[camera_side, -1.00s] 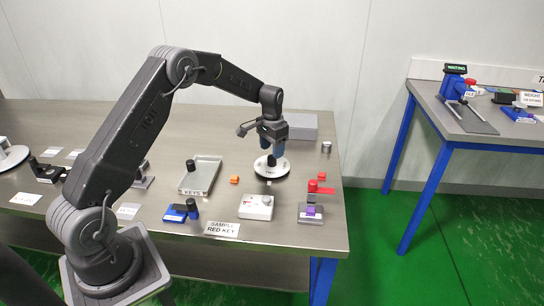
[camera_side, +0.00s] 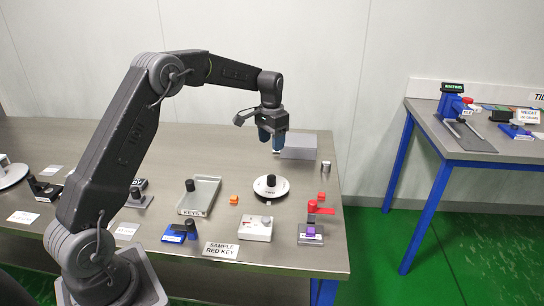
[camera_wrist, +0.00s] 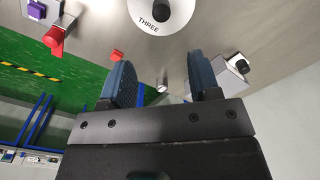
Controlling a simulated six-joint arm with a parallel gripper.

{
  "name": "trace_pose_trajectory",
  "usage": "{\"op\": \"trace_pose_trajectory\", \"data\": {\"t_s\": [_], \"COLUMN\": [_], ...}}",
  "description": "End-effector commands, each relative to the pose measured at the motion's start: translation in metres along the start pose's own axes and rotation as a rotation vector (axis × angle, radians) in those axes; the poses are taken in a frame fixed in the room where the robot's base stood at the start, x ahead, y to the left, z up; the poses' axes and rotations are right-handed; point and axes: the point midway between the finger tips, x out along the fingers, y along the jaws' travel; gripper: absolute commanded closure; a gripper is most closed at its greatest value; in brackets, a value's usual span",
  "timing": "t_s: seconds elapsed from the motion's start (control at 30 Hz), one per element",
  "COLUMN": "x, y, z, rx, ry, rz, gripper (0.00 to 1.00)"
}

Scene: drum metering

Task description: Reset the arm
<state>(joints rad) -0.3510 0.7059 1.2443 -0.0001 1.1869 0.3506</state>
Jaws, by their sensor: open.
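My gripper (camera_side: 271,140) hangs in the air above the back right part of the metal table (camera_side: 240,150), fingers pointing down. In the wrist view its two blue fingers (camera_wrist: 160,82) stand apart with nothing between them. A white round disc with a black knob (camera_side: 270,187) lies on the table below and in front of the gripper, clear of it. In the wrist view the disc (camera_wrist: 150,8) reads "THREE".
A grey box (camera_side: 298,146) stands close behind the gripper, with a small metal cylinder (camera_side: 325,167) to its right. A tray marked KEYS (camera_side: 207,190), a white box (camera_side: 256,228) and a red-topped device (camera_side: 311,232) stand nearer the front. A second table (camera_side: 490,145) is at the right.

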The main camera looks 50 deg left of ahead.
Motion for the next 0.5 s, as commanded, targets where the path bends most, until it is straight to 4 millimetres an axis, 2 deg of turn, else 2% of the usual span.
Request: {"op": "trace_pose_trajectory", "data": {"t_s": [0.17, 0.3, 0.5], "x": [-0.043, -0.086, -0.128], "y": [0.029, 0.065, 0.112], "z": [0.020, 0.057, 0.123], "rx": [0.005, 0.005, 0.005], "ry": [0.055, 0.121, 0.220], "rz": [-0.017, -0.032, -0.042], "gripper": [0.44, 0.44, 0.44]}}
